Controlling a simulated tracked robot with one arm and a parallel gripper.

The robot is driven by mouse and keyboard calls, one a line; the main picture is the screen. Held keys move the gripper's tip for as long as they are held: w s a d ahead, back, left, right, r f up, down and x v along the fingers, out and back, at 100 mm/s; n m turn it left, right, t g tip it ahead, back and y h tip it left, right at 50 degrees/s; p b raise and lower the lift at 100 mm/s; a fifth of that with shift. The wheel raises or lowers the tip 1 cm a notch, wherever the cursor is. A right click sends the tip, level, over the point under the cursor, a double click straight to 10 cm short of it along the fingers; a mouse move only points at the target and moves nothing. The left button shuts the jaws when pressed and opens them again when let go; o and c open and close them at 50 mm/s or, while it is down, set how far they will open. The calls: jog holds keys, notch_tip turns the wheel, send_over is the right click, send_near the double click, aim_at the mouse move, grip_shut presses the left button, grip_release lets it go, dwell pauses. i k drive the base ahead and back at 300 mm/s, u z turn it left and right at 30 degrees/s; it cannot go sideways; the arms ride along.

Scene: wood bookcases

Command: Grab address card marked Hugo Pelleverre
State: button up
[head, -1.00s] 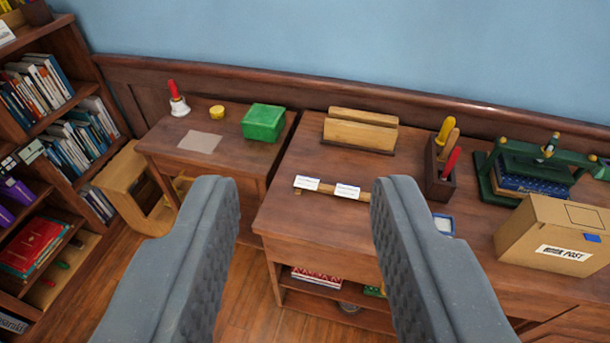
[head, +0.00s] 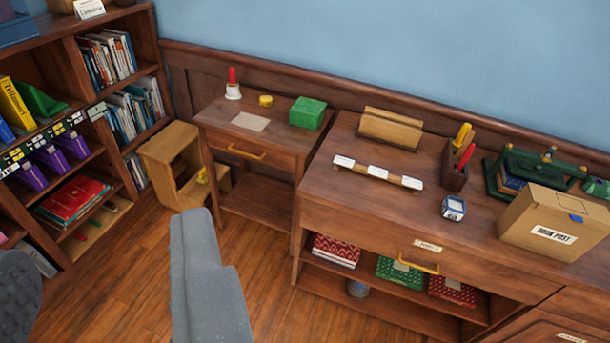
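Three small white cards stand in a row on a wooden strip on the larger desk: a left card (head: 343,161), a middle card (head: 378,171) and a right card (head: 412,182). Their writing is too small to read, so I cannot tell which one is marked Hugo Pelleverre. My gripper (head: 98,240) is open and empty at the lower left. Its two grey fingers are wide apart over the floor, well left of the cards, and the left finger is cut off by the picture edge.
The larger desk (head: 340,193) also bears a wooden letter rack (head: 390,130), a tool holder (head: 452,172), a small blue-and-white item (head: 453,208) and a cardboard post box (head: 545,220). A small side table (head: 212,115) and bookcase (head: 150,68) stand left.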

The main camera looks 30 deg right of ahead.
aim_at(341, 160)
jog(key=u, duration=0.5)
jog(key=k, duration=0.7)
jog(key=u, duration=0.6)
jog(key=i, duration=2.25)
jog(key=z, duration=0.75)
jog(key=i, duration=1.25)
jog(key=z, duration=1.35)
jog(key=i, duration=0.85)
jog(key=z, duration=0.4)
jog(key=k, duration=0.75)
jog(key=z, duration=0.2)
